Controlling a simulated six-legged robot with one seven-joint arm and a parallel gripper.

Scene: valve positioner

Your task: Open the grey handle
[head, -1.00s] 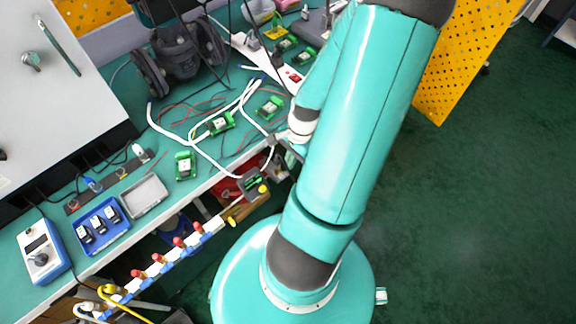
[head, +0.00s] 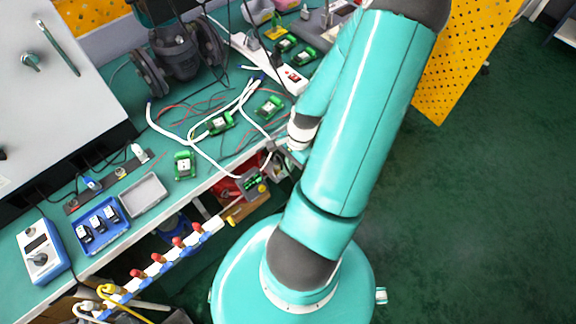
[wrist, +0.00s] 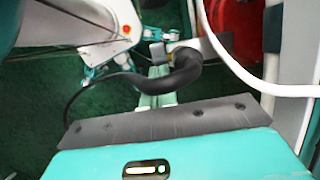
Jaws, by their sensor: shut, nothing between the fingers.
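My gripper (head: 271,147) is far to the right of that handle, near the bench's front edge and a white cable, partly hidden by my teal arm. It is shut and empty. In the wrist view, a dark plate with bolts and a teal housing fill the lower part. A dark curved piece stands above the plate; the grey handle does not show there.
The green bench (head: 225,165) holds green modules, white cables, a blue tray (head: 100,226) and a blue-white meter (head: 42,250). A white power strip (head: 285,75) lies near my arm. A yellow perforated panel (head: 455,65) stands right.

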